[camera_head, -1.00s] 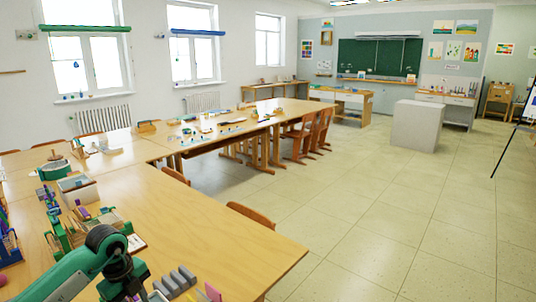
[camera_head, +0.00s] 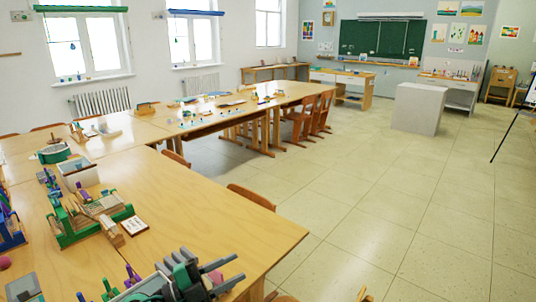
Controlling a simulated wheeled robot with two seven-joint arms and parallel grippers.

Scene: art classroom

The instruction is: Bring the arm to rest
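My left gripper (camera_head: 228,273) shows dark grey at the bottom of the head view, low over the near table (camera_head: 170,195). Its two fingers point right and stand apart, with a pink piece (camera_head: 213,276) seen in the gap; I cannot tell whether they touch it. Several grey blocks (camera_head: 168,268) are just behind the gripper, partly hidden by it. My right gripper is not in view.
A green frame loom (camera_head: 122,213), a small framed card (camera_head: 134,226), a grey-white box (camera_head: 80,175) and a green round stand (camera_head: 54,154) occupy the table's left side. Its right half is bare. A chair (camera_head: 250,197) stands at its edge. Open floor lies right.

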